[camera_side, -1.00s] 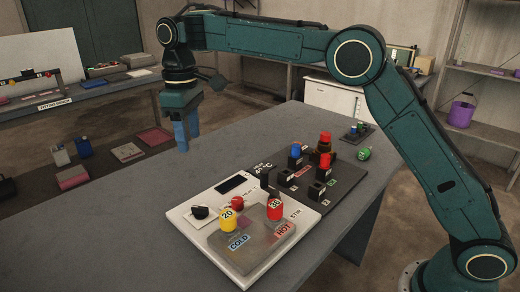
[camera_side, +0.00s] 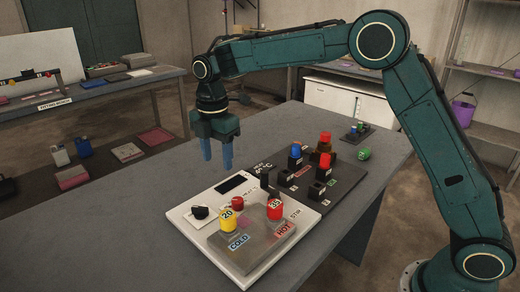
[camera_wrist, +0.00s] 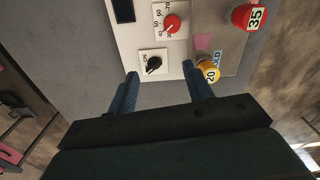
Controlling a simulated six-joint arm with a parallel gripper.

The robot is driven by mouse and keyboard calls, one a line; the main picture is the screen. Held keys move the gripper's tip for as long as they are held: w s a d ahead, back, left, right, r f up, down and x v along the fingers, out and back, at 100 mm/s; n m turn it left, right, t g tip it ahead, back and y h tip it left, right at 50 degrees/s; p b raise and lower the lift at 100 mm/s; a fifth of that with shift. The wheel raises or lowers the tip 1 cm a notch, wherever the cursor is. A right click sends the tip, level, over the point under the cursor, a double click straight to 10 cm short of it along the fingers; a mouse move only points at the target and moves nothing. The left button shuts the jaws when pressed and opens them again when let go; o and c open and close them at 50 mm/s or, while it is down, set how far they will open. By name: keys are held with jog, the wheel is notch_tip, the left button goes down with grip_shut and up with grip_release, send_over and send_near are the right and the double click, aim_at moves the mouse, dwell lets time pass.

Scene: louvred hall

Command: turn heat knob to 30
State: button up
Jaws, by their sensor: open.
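The white hotplate panel (camera_side: 180,215) lies on the table with a dark display (camera_side: 230,184). A red knob (camera_side: 237,202) sits on it; in the wrist view this red knob (camera_wrist: 172,24) has a numbered scale around it. I take it as the heat knob, though its name is not readable. A black knob (camera_side: 200,212) is beside it, also in the wrist view (camera_wrist: 153,65). My gripper (camera_side: 217,164) is open and empty, pointing down above the panel's far side. In the wrist view my fingertips (camera_wrist: 160,70) appear either side of the black knob, without visible contact.
A yellow-capped vial marked 20 (camera_side: 229,221) and a red-capped one marked 35 (camera_side: 274,209) stand on the grey plate (camera_side: 250,243) near the knobs. A dark rack (camera_side: 330,185) with several capped vials is at right. The table left of the panel is clear.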

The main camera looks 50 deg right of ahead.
aim_at(237, 200)
jog(key=s+d+f+n, duration=0.1)
jog(key=n, duration=0.1)
jog(key=d+f+n, duration=0.1)
jog(key=n, duration=0.2)
jog(key=s+d+f+n, duration=0.1)
jog(key=f+n, duration=0.1)
jog(key=shift+s+d, duration=0.1)
jog(key=shift+s, duration=0.2)
jog(key=shift+f, duration=0.15)
jog(key=shift+f, duration=4.5)
jog(key=shift+f, duration=0.35)
jog(key=shift+c, duration=0.4)
grip_shut()
